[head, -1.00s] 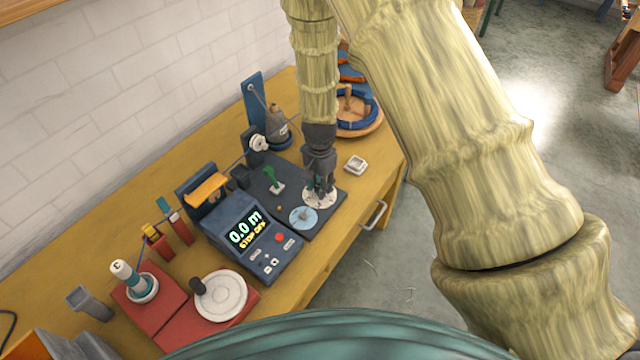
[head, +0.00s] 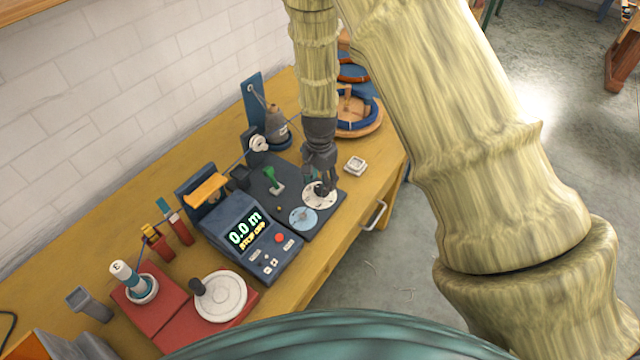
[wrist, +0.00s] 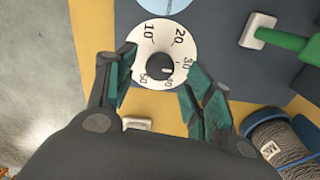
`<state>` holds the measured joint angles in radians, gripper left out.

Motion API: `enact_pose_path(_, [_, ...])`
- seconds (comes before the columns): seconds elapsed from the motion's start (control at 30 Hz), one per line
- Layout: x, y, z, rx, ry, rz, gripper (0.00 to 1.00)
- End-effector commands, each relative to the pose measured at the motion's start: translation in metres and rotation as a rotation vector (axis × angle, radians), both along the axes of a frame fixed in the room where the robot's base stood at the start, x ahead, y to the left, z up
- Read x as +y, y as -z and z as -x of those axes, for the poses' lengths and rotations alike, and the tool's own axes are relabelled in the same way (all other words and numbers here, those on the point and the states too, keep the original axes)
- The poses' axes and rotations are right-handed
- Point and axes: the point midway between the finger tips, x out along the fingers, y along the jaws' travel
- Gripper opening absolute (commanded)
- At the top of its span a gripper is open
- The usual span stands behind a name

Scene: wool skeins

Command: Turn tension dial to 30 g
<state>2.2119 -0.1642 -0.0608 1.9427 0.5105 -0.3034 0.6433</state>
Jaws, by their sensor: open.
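The tension dial is a white disc (wrist: 160,35) with printed numbers; 10, 20, 30 and 50 are readable in the wrist view. Its black knob (wrist: 152,68) sits at the middle, with a short white mark on its right side facing roughly the 30. In the head view the dial (head: 312,203) lies on the dark base plate, its knob (head: 322,190) showing below my gripper (head: 321,178). In the wrist view my gripper (wrist: 160,62) is open, a green-padded finger on each side of the knob, apart from it. It holds nothing.
A pale blue disc (head: 303,218) lies beside the dial. A green-handled lever (head: 271,177) stands on the same plate. The blue display box (head: 250,235) reads 0.0 m. A small white square object (head: 355,165) sits right of the plate.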

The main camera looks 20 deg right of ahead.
Motion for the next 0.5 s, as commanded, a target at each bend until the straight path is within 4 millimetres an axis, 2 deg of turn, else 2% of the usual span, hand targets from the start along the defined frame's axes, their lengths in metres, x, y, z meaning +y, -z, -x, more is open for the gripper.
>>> enact_pose_path(0.3, [0.000, -0.053, -0.001, -0.003, 0.001, 0.001, 0.53])
enact_pose_path(0.5, [-0.001, -0.081, -0.001, -0.002, 0.002, 0.000, 0.53])
